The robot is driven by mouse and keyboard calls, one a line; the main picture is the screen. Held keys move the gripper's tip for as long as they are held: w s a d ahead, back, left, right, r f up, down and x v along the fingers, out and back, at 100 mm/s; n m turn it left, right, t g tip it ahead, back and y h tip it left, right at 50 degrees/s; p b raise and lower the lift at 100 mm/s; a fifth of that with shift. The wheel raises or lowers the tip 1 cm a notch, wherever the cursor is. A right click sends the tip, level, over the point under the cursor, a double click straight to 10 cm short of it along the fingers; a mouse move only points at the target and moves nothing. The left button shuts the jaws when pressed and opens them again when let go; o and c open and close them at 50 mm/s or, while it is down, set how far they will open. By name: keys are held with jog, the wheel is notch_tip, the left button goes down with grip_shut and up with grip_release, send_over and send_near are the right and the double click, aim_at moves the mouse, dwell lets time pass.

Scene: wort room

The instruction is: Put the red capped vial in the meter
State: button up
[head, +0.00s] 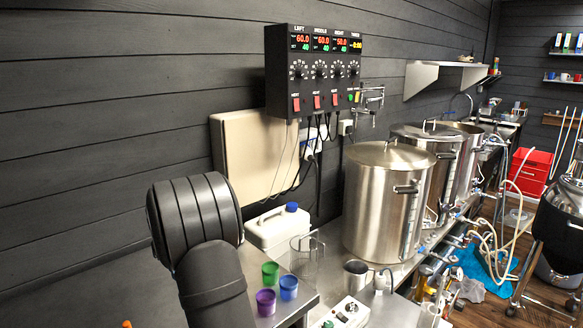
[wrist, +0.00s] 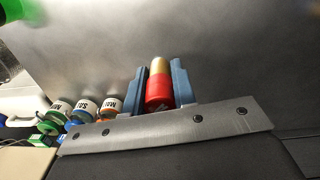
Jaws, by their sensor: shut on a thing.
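My gripper (wrist: 160,77) shows in the wrist view, its two blue-grey fingers closed on either side of a red capped vial (wrist: 158,92). The vial's red part faces the camera and its gold-coloured end points away, between the fingertips. In the head view only my dark arm shows at the left; the gripper and the held vial are not seen there. I cannot make out the meter for certain in either view.
Several labelled vials, with green, blue (wrist: 83,124) and orange caps, stand left of my gripper in the wrist view. A steel kettle (head: 375,205) stands behind.

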jog(key=w+d+f+m, duration=0.1)
jog(key=w+d+m, duration=0.35)
jog(key=d, duration=0.65)
jog(key=w+d+m, duration=0.3)
jog(key=w+d, duration=0.2)
jog(key=d, duration=0.6)
jog(key=w+d+f+m, duration=0.1)
jog(key=w+d+m, duration=0.35)
jog(key=d, duration=0.65)
jog(key=s+d+f+n, duration=0.1)
jog(key=s+d, duration=0.4)
jog(key=d, duration=0.5)
jog(key=s+d+f+n, duration=0.1)
jog(key=s+d, duration=0.4)
jog(key=d, duration=0.4)
jog(key=s+d+f+n, duration=0.1)
jog(key=s+d, duration=0.5)
jog(key=s, duration=0.2)
jog(key=s+d+f, duration=0.2)
jog(key=s+d, duration=0.3)
jog(key=s, duration=0.3)
send_near(383, 326)
jog(key=s+f, duration=0.1)
jog(key=s+a+f, duration=0.1)
jog(key=s, duration=0.1)
jog(key=shift+s+a, duration=0.1)
jog(key=shift+a, duration=0.1)
jog(key=shift+f, duration=1.95)
jog(key=shift+f, duration=0.15)
jog(key=o, duration=1)
